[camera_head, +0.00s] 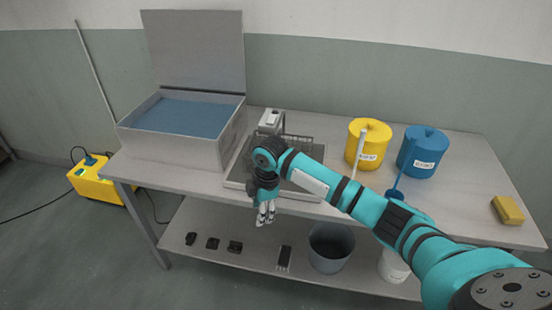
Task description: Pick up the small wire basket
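The small wire basket (303,145) appears as a grey mesh shape on the table near the back wall, behind my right arm, which hides part of it. It seems to stand in or over a shallow pale tray (236,181). My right gripper (266,214) points down at the table's front edge, nearer the camera than the basket and apart from it. Its fingers are small and close together, and I cannot tell whether they are open or shut. My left gripper is not in view.
An open tank (226,150) with blue liquid stands left. A yellow container (374,137) and a blue container (423,151) stand right. A yellow sponge (507,210) lies far right. The lower shelf holds a grey bucket (331,249) and small black items.

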